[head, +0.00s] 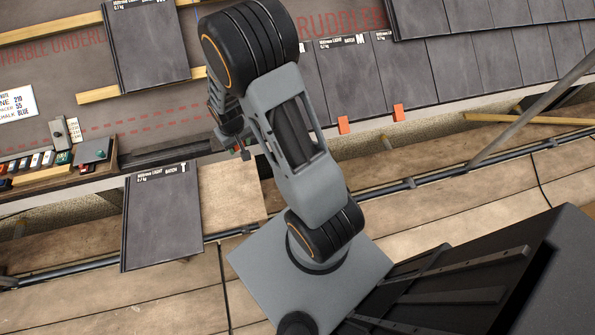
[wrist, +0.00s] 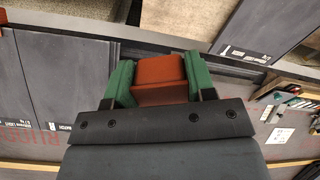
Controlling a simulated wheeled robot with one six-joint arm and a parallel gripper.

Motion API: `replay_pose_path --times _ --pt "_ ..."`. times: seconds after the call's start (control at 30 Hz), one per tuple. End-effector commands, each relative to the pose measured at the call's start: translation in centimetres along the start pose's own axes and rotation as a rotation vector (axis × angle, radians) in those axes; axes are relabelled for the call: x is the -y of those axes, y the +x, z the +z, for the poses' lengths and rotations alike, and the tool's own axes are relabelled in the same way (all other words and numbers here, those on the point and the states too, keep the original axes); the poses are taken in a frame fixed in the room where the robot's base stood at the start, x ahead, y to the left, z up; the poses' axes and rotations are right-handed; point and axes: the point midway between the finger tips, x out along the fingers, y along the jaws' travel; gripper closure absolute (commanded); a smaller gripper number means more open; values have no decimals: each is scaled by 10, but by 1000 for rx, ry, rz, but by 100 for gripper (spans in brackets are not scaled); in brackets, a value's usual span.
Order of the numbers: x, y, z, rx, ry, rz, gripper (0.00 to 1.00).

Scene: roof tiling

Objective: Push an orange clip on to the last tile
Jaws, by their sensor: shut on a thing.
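My gripper (head: 240,147) is shut on an orange clip; in the wrist view the clip (wrist: 158,72) sits between the green fingers of the gripper (wrist: 159,82). In the head view the gripper is over the eaves edge, left of the laid lower row, and the clip cannot be made out there. The end tile (head: 311,85) of that row is dark grey and partly hidden by my arm. Dark tiles (wrist: 48,75) also show left of the clip in the wrist view. Two other orange clips (head: 343,125) and (head: 398,112) sit at the row's lower edge.
A loose tile (head: 160,225) lies on the scaffold boards, and another tile (head: 146,45) lies on the battens. A tray of small items (head: 45,165) stands at the left. A diagonal grey pole (head: 530,110) crosses the right. Bare underlay lies left of my arm.

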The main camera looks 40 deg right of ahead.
Motion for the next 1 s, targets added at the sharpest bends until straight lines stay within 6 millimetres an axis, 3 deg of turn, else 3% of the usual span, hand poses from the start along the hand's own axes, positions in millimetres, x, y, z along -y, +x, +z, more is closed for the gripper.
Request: replay_pose_path --times 0.03,0.1,0.3,0.5,0.7,1.0 --pt "-14 42 4 -21 31 5 92" --pt "-33 75 7 -61 73 14 92" --pt "-89 165 22 -184 197 44 92" --pt "-130 239 40 -298 291 74 92" --pt "-156 290 56 -385 356 98 92" --pt "-174 321 68 -452 401 118 92"
